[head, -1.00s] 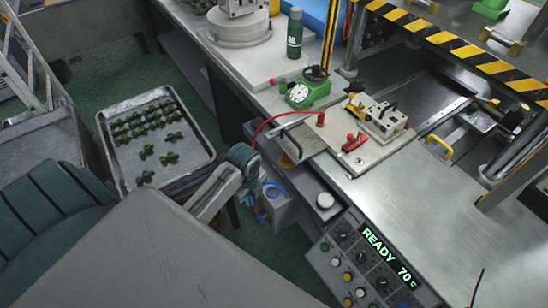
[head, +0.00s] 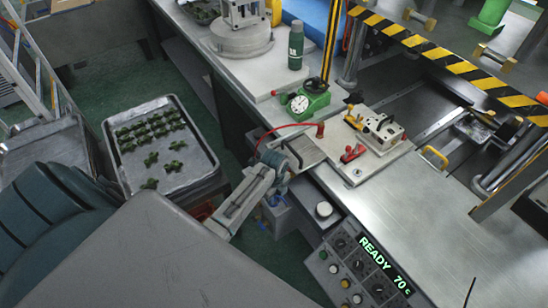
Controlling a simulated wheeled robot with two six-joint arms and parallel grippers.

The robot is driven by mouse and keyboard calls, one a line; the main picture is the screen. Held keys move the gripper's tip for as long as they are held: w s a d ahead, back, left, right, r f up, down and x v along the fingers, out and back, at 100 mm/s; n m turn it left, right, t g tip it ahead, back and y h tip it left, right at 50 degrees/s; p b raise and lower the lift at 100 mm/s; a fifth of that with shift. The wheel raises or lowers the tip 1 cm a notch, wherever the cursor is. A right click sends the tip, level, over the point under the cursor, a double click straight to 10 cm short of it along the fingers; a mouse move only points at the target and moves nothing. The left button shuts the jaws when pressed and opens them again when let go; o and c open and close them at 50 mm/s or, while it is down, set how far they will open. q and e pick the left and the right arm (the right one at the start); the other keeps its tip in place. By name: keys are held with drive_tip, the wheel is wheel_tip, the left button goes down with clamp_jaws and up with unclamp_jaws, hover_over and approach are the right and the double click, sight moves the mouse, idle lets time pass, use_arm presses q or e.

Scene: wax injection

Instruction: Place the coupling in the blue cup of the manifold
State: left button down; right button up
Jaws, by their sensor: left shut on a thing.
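My left arm comes in low from the left. Its gripper (head: 277,190) points down beside the front edge of the workbench, by the metal plate there. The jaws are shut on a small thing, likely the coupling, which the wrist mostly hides. I cannot clearly pick out the manifold or its blue cup. A bit of blue shows just below the gripper, but I cannot tell what it belongs to. My right gripper is not in view.
A metal tray (head: 195,172) with several green parts is on the left. A control panel (head: 350,265) reads READY 70 C.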

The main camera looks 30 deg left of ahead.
use_arm(q)
drive_tip(key=shift+f, duration=0.1)
drive_tip(key=c, duration=1.2)
unclamp_jaws()
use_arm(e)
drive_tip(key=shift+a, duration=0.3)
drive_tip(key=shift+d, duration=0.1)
use_arm(q)
drive_tip(key=shift+r, duration=0.2)
wheel_tip(320, 180, up, 10)
drive_tip(key=shift+r+b, duration=0.2)
drive_tip(key=shift+b, duration=0.8)
drive_tip(key=shift+r, duration=0.75)
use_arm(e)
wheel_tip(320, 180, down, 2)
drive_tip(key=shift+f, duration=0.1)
